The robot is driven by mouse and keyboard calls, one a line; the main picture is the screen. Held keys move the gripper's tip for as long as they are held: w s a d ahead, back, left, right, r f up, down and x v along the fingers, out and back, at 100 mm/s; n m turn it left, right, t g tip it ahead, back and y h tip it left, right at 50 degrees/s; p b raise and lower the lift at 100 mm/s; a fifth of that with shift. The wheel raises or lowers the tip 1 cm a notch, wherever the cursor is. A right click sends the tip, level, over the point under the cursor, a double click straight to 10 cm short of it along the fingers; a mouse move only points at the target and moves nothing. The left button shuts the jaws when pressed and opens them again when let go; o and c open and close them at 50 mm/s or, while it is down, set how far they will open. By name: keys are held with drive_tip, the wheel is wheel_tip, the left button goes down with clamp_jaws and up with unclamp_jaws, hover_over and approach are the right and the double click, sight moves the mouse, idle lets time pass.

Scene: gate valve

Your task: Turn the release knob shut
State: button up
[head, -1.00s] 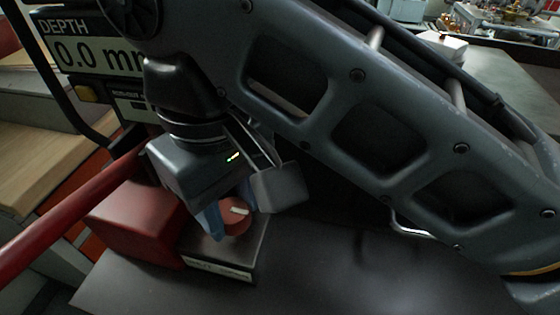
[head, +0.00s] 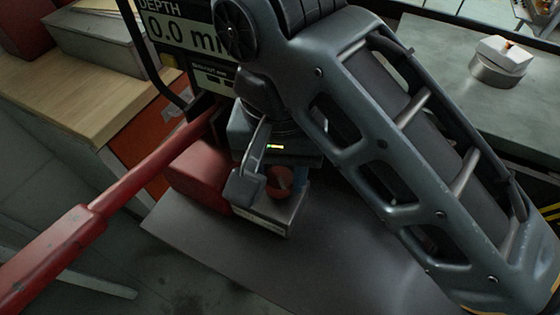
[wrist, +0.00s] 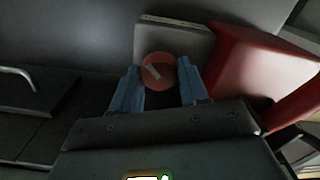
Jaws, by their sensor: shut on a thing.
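The release knob is a round red disc (head: 279,182) with a white mark, set on a small grey block (head: 268,212). In the wrist view the knob (wrist: 159,70) lies between the tips of two blue fingers, its white mark slanted. My gripper (wrist: 159,68) is shut on the knob, one finger on each side of it. In the head view my gripper (head: 275,184) comes down over the knob. One blue finger shows at the knob's right, and a grey gripper part hides the left side and some of the knob.
A red block (head: 198,172) stands left of the knob, with a long red bar (head: 120,190) beyond it. A display reading "DEPTH 0.0 mm" (head: 185,35) stands behind my gripper. The dark tabletop (head: 225,250) in front is clear.

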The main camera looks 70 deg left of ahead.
sight(280, 178)
drive_tip(key=m, duration=0.4)
drive_tip(key=shift+m, duration=2.6)
drive_tip(key=o, duration=1.1)
drive_tip(key=shift+c, duration=0.2)
drive_tip(key=shift+r, duration=3.9)
drive_tip(key=shift+d, duration=0.1)
